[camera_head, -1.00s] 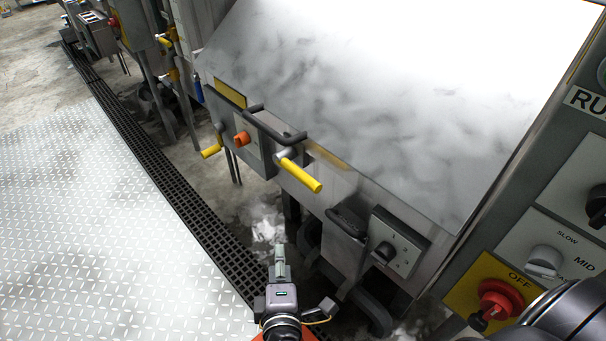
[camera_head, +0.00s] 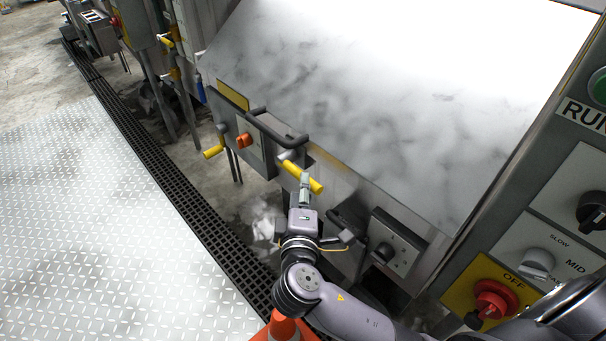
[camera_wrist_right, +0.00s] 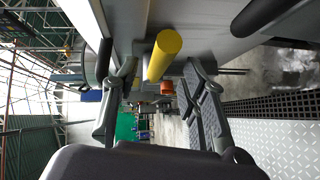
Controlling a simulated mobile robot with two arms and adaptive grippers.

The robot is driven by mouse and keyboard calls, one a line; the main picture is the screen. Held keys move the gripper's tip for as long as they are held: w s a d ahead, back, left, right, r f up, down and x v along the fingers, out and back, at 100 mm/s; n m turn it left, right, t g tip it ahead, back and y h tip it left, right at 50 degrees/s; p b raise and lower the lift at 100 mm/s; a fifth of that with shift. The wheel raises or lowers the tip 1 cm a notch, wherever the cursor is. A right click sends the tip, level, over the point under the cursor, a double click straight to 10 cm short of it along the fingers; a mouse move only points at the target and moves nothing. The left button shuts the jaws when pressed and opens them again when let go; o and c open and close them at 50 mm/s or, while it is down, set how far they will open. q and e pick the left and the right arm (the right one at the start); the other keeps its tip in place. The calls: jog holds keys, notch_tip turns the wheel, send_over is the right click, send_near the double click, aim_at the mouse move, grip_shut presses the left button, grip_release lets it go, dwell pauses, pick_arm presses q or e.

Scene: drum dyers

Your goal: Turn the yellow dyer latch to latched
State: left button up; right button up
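The yellow dyer latch (camera_head: 291,168) is a yellow bar handle on a silver pivot at the front of the dyer, pointing down and to the right. My right gripper (camera_head: 305,178) is at the handle, near its outer end, and hides part of it in the head view. In the right wrist view the yellow handle (camera_wrist_right: 164,54) lies between the two spread fingers of my right gripper (camera_wrist_right: 160,92). The gripper is open; I cannot tell whether a finger touches the handle. My left gripper is not in view.
A black bar handle (camera_head: 277,130) and an orange knob (camera_head: 243,141) are beside the latch. Another yellow handle (camera_head: 214,152) is farther left. A control panel with a red knob (camera_head: 494,299) stands at right. An orange cone (camera_head: 283,327) is at the bottom.

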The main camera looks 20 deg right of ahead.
jog(key=x, duration=0.5)
jog(key=shift+a, duration=0.1)
grip_shut()
dwell(0.4)
dwell(0.4)
